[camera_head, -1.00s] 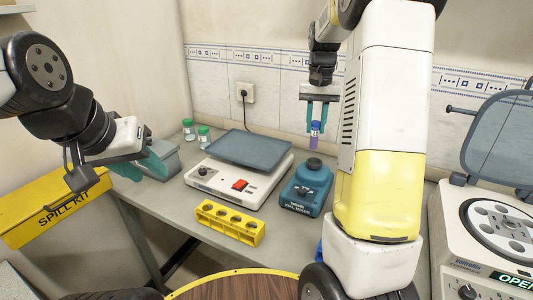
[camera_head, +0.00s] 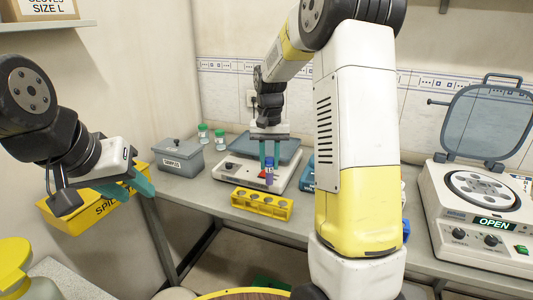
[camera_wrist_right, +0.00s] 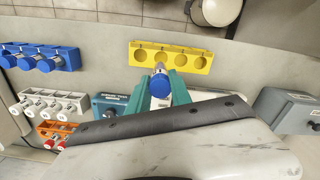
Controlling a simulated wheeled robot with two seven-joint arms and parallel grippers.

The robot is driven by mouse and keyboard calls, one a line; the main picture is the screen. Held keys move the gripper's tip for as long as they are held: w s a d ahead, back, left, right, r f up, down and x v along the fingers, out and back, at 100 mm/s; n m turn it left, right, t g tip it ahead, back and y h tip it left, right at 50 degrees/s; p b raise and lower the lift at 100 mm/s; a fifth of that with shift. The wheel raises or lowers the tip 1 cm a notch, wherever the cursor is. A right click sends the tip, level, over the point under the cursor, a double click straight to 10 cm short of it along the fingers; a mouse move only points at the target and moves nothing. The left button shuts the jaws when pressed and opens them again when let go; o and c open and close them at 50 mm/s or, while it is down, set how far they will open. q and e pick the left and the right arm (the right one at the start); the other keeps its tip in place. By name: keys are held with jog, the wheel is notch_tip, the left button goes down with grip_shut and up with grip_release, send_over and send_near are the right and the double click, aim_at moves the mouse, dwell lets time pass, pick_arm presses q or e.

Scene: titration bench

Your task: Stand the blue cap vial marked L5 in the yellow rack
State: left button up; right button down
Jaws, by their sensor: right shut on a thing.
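The yellow rack (camera_head: 262,203) stands near the front edge of the bench in the head view, its round holes empty. It also shows in the right wrist view (camera_wrist_right: 203,65). My right gripper (camera_head: 269,168) is shut on a blue cap vial (camera_head: 269,179), held upright above the bench just behind the rack. In the right wrist view the vial's blue cap (camera_wrist_right: 160,86) sits between the teal fingers (camera_wrist_right: 160,92). I cannot read the vial's mark. My left gripper (camera_head: 142,188) hangs at the left, away from the rack, its fingers seen edge-on.
A centrifuge (camera_head: 480,210) stands right. Blue, white and orange racks (camera_wrist_right: 45,57) fill the left of the wrist view.

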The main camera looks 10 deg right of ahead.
aim_at(268, 177)
jog(key=shift+s+a+f, duration=0.15)
jog(key=shift+a+f, duration=0.05)
jog(key=shift+f, duration=2.1)
jog(key=shift+f, duration=0.6)
jog(key=shift+f, duration=1.7)
jog(key=c, duration=1.1)
grip_release()
jog(key=shift+r, duration=0.1)
